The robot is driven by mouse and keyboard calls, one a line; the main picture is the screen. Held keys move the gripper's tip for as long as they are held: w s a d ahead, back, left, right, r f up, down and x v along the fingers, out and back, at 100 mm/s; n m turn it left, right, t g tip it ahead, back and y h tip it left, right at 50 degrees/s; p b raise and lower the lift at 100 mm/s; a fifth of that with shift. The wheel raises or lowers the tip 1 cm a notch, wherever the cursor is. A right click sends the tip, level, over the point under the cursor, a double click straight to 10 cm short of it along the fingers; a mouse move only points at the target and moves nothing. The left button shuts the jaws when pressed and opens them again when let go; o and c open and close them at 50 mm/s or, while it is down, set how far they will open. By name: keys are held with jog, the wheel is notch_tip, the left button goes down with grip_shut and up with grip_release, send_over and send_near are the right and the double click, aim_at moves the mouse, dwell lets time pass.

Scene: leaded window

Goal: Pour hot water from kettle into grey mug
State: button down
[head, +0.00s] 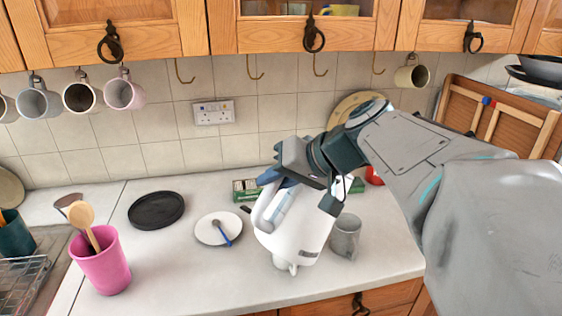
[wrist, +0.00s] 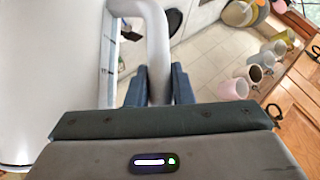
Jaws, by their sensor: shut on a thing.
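The white kettle (head: 300,232) is held above the counter in the middle of the head view, tilted, with a small white projection pointing down at its lower edge. My gripper (head: 272,180) is shut on its handle (head: 268,212). In the wrist view my gripper (wrist: 158,88) has its fingers on either side of the handle (wrist: 156,40), and the kettle body (wrist: 50,65) fills the left. The grey mug (head: 345,236) stands upright on the counter just right of the kettle, partly behind it. I cannot see inside the mug, and no water shows.
A white plate (head: 207,233) with a blue utensil and a black plate (head: 156,210) lie left of the kettle. A pink cup (head: 101,264) holds wooden spoons. Green boxes (head: 244,189) and a red item (head: 374,176) are behind. Mugs hang under the cupboards (head: 160,28). The front counter is clear.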

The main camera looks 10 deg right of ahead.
jog(key=shift+w+d+r+m+y+p, duration=0.2)
jog(key=shift+w+d+r+y+p, duration=0.15)
jog(key=shift+d+p, duration=0.3)
jog(key=shift+w+d+r+m+y+p, duration=0.2)
jog(key=shift+d+r+y+p, duration=0.25)
jog(key=shift+p, duration=0.25)
jog(key=shift+w+d+r+m+g+y+p, duration=0.15)
jog(key=shift+w+d+m+y+p, duration=0.1)
jog(key=shift+d+y+p, duration=0.25)
jog(key=shift+w+d+m+g+y+p, duration=0.15)
jog(key=shift+d+m+y+p, duration=0.2)
jog(key=shift+p, duration=0.35)
jog(key=shift+w+d+f+y+p, duration=0.35)
jog(key=shift+d+f, duration=0.1)
jog(key=shift+d, duration=0.2)
jog(key=shift+w+d+f+m+g+y+p, duration=0.15)
jog(key=shift+w+d+f+m+y+p, duration=0.15)
jog(key=shift+d, duration=0.25)
jog(key=shift+w+d+f+m+g+y+p, duration=0.2)
jog(key=shift+d+m+y+p, duration=0.15)
jog(key=shift+d, duration=0.15)
jog(key=shift+s+a, duration=0.1)
jog(key=shift+f, duration=0.1)
